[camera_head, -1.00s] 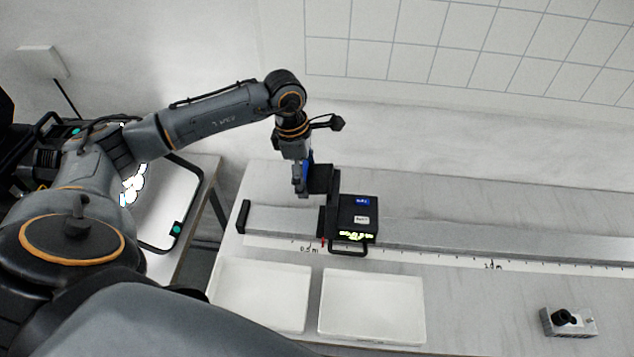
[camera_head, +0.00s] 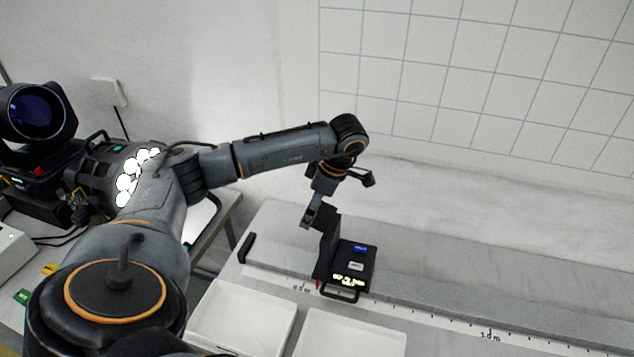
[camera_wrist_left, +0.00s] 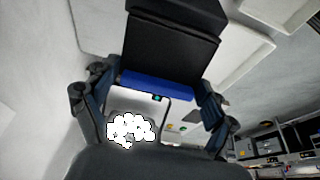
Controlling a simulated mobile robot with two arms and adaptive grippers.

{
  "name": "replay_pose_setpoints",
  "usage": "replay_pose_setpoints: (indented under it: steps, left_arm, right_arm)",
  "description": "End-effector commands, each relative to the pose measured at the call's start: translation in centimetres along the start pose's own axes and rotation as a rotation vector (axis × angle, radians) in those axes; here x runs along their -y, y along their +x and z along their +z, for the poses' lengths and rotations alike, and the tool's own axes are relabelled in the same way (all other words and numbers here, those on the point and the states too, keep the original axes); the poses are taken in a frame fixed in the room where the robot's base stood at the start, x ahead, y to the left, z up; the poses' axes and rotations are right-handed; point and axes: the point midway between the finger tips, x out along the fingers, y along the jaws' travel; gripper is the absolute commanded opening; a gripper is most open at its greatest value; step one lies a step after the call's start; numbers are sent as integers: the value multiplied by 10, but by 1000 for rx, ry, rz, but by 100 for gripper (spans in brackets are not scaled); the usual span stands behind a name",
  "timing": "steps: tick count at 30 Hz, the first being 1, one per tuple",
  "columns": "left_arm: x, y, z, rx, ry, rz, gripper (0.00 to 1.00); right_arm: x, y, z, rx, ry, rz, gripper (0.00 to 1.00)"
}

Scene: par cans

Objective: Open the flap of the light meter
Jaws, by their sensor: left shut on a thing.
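The light meter (camera_head: 350,266) is a black box with a lit green-yellow display and a front handle, sitting on the grey rail. Its black flap (camera_head: 328,236) stands raised at the meter's left side. My left gripper (camera_head: 311,213) is at the upper left of the flap, shut on it, though the contact is small in the head view. In the left wrist view a black block (camera_wrist_left: 170,45), seemingly the flap, lies just beyond a blue strip between my left fingers (camera_wrist_left: 155,90). The exact grip is partly hidden. My right gripper is not in view.
Two white trays (camera_head: 243,318) (camera_head: 350,338) lie in front of the rail (camera_head: 440,296), which has a marked scale along it. A black end stop (camera_head: 246,248) is at the rail's left. A lamp with several bright cells (camera_head: 135,177) stands at the left. The wall is behind.

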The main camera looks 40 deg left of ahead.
Motion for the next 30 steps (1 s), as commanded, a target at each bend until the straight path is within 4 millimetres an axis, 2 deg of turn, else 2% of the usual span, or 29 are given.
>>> replay_pose_setpoints:
  steps: [8,9,10,23,26,30]
  left_arm:
    - [3,4,0,-6,5,-10,28]
    - [3,4,0,-6,6,-11,90]
    - [3,4,0,-5,5,-10,96]
    - [1,-1,0,0,3,-3,98]
    - [0,-11,1,1,3,-2,98]
    - [-1,-39,1,2,2,1,98]
  right_arm:
    - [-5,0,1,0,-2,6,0]
    - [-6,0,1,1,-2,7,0]
    - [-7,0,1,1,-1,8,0]
    - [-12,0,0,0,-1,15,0]
    - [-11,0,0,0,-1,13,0]
    - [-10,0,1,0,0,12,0]
